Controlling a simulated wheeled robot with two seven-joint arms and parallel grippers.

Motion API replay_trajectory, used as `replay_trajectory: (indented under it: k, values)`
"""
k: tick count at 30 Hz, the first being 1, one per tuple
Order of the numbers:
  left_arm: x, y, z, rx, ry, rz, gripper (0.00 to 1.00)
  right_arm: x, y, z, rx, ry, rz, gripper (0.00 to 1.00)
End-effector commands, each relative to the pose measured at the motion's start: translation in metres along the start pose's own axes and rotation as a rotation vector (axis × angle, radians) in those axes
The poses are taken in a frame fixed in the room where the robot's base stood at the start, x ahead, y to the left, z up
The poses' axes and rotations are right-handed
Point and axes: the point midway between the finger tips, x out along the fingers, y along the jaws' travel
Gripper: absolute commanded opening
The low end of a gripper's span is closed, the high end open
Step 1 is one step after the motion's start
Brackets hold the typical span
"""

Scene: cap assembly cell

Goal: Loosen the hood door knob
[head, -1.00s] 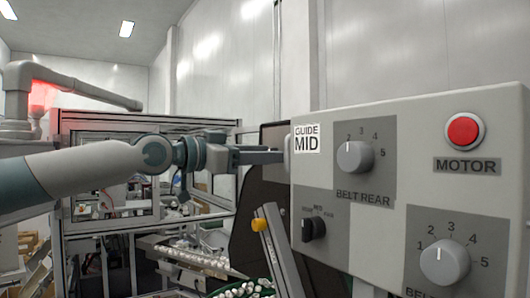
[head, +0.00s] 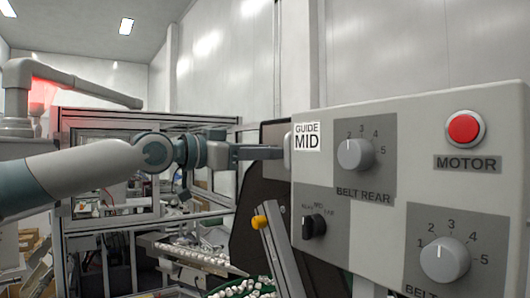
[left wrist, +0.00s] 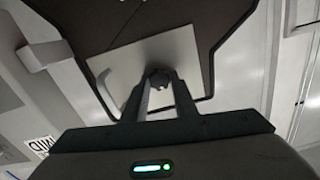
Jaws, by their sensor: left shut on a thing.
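My left gripper (head: 284,153) reaches in from the left toward the dark hood door (head: 246,215); its fingertips pass behind the left edge of the control panel. In the left wrist view, my left gripper (left wrist: 160,85) is shut on a small dark knob (left wrist: 160,76). The knob stands in front of a light square plate on the dark hood door (left wrist: 215,35). In the head view the knob is hidden behind the panel. My right gripper is in neither view.
A grey control panel (head: 470,120) with dials, a black selector and a red MOTOR button (head: 465,129) fills the right side, close to the fingertips. A framed machine (head: 110,232) is behind the arm.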

Motion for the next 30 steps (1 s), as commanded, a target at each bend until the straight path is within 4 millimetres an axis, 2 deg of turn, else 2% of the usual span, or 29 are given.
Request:
replay_trajectory:
  k: [20,30]
  values:
    - [0.0005,-0.0012,0.0008,-0.275,0.002,0.0,0.03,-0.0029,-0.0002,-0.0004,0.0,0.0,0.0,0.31]
    - [0.0002,-0.0019,0.0011,-0.47,0.002,-0.001,0.03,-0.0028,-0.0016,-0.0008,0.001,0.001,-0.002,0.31]
